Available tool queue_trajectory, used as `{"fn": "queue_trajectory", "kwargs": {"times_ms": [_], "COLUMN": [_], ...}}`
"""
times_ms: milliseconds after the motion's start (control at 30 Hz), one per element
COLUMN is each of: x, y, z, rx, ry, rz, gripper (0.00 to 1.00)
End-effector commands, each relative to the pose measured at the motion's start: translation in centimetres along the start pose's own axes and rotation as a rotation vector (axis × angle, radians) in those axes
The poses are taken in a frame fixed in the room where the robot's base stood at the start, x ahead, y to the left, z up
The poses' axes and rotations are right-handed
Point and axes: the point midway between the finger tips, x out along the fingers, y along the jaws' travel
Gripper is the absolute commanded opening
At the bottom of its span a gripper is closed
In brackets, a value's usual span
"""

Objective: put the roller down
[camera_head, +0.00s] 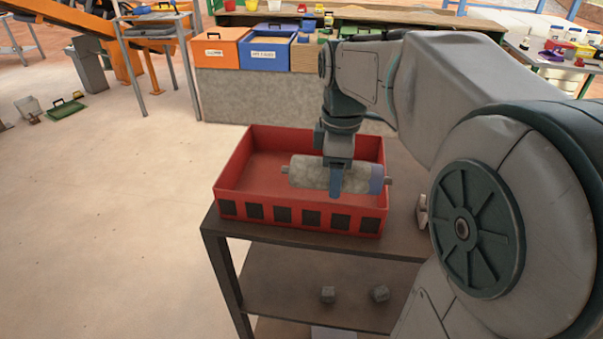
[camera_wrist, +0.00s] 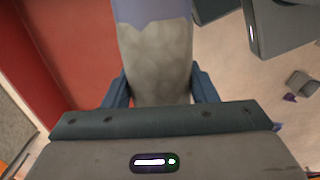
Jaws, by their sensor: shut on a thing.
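The roller (camera_head: 310,171) is a pale grey-green cylinder with a bluish band at its right end and a short axle stub at each end. My gripper (camera_head: 337,178) points down and is shut around the roller, right of its middle. The roller lies level over the red tray (camera_head: 300,217); I cannot tell whether it touches the tray floor. In the wrist view the roller (camera_wrist: 155,65) runs up between the two blue fingers (camera_wrist: 160,88), its bluish end at the top. The red tray (camera_wrist: 85,45) is on the left there.
The tray stands on a dark table (camera_head: 268,233) with a lower shelf (camera_head: 300,285) holding two small grey blocks. My arm covers the table's right side. Orange and blue boxes (camera_head: 265,52) stand on a grey bench behind.

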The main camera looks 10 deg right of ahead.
Motion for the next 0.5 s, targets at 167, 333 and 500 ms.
{"fn": "queue_trajectory", "kwargs": {"times_ms": [167,333,500], "x": [1.6,3.5,5.3], "y": [2.1,4.5,6.7], "z": [-1.9,-4.0,-6.0], "rx": [-0.003,-0.003,-0.003], "ry": [-0.001,-0.001,0.001], "rz": [-0.002,-0.003,-0.001], "gripper": [0.11,0.11,0.11]}}
